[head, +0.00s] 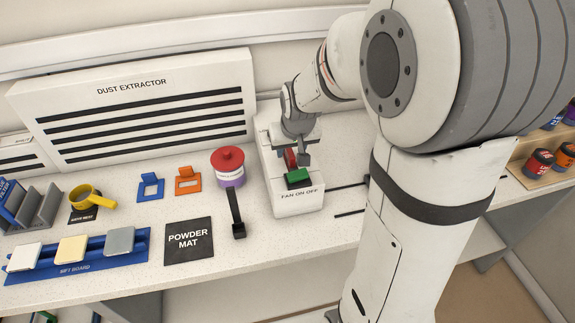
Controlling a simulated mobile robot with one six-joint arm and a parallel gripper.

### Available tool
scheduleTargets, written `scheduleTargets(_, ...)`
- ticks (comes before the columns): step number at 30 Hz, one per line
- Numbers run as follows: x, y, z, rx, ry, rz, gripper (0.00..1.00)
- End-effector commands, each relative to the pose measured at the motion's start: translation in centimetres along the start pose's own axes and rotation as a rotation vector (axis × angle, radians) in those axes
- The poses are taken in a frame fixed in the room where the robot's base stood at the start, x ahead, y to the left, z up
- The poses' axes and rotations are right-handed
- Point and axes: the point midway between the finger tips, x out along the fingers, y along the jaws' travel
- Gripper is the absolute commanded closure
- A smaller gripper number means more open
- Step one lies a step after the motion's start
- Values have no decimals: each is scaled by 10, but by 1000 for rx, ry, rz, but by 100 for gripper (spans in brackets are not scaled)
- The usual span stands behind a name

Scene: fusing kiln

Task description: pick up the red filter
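I cannot make out a red filter for certain. A blue panel (12,200) with partly cut-off lettering, "FILTER", stands at the far left edge beside a rack with grey plates (40,207). My gripper (303,158) points down over the white switch box (298,203) marked "FAN ON OFF", just behind its green button (298,177). A red piece (290,158) shows beside the fingers; I cannot tell if it is part of the box or touched by them. The finger gap is too small to judge.
A red-lidded jar (228,167), a black-handled tool (237,215), a powder mat (188,241), a sift board (75,256) and a yellow scoop (87,198) lie on the bench. The dust extractor (140,105) stands behind. Red-labelled jars (540,162) sit at right.

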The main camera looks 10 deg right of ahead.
Motion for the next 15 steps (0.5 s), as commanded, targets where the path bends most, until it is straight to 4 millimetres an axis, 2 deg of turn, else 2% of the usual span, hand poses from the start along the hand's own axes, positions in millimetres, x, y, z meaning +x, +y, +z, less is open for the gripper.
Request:
scheduleTargets(7,2,0,0,0,1,0,60)
scheduleTargets(15,2,-1,0,-1,1,-1,81)
